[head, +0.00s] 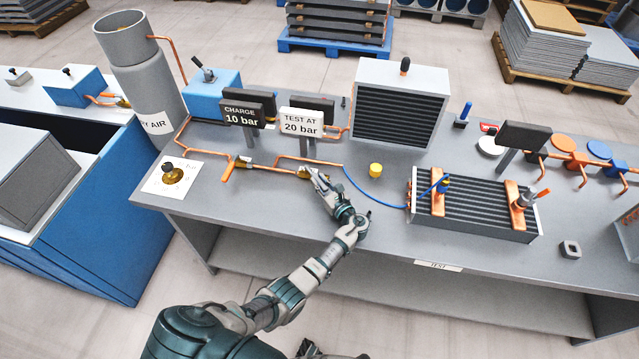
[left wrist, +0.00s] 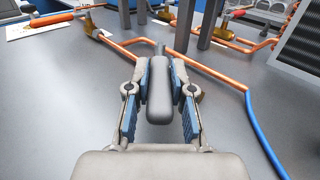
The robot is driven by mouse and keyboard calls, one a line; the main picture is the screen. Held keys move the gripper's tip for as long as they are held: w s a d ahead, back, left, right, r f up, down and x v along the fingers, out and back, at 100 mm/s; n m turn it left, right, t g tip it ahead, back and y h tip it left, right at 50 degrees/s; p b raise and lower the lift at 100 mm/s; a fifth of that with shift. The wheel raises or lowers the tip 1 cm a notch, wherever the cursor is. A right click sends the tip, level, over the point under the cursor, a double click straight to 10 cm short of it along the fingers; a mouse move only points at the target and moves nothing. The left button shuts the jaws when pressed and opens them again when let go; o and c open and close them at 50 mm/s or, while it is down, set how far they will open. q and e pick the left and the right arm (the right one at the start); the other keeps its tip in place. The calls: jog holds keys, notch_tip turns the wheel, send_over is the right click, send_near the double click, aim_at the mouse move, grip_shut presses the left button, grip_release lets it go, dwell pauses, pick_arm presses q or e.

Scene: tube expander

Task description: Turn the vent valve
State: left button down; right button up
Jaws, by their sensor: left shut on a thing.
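My left gripper (head: 313,174) reaches over the bench to the brass fitting (head: 303,173) at the end of a copper pipe, which I take to be the vent valve. In the left wrist view the gripper (left wrist: 160,88) has both fingers shut on a grey, rounded handle (left wrist: 160,100). The handle points toward the camera, and its far end meets the copper pipe area. The fingers and handle hide the valve body there.
Sign posts for charge (head: 242,114) and test (head: 301,122) stand just behind the gripper. A blue hose (head: 372,196) runs right to a finned coil (head: 470,207). A yellow cap (head: 375,170) lies nearby. The bench front (head: 300,215) is clear.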

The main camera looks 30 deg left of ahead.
pick_arm(q)
jog(key=c, duration=1)
grip_release()
jog(key=shift+d, duration=0.1)
jog(key=v, duration=1.2)
jog(key=shift+w+f, duration=0.1)
